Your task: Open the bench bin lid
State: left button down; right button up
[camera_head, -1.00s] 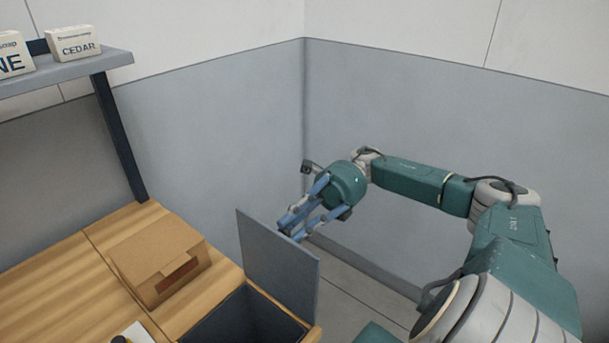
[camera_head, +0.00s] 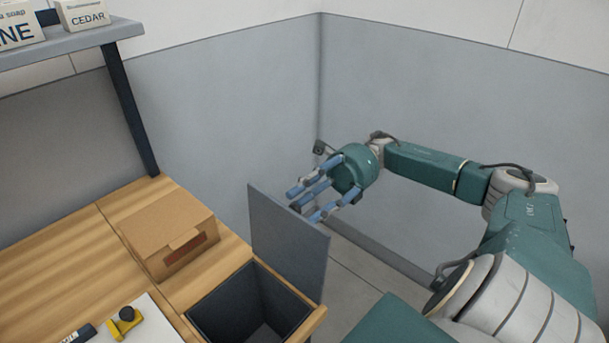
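The bench bin (camera_head: 213,318) is a dark, square, open-topped well set into the right end of the wooden bench. Its grey lid (camera_head: 288,243) stands up, near upright, along the bin's far right side. The inside of the bin shows and looks empty. My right gripper (camera_head: 304,203) is just beyond the lid's top edge, with its blue fingers spread apart and nothing between them. It seems apart from the lid, though a small gap is hard to judge. My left gripper is not in view.
A cardboard box (camera_head: 160,238) stands on the bench (camera_head: 50,262) left of the bin. A yellow and black tool (camera_head: 123,322) lies on a white sheet (camera_head: 152,321) at the front. A shelf (camera_head: 75,42) with soap boxes is above. Grey walls (camera_head: 225,110) close the corner.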

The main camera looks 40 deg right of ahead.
jog(key=d, duration=0.7)
jog(key=shift+w+d+f, duration=0.25)
jog(key=shift+w+f, duration=0.05)
jog(key=shift+w, duration=0.05)
dwell(0.5)
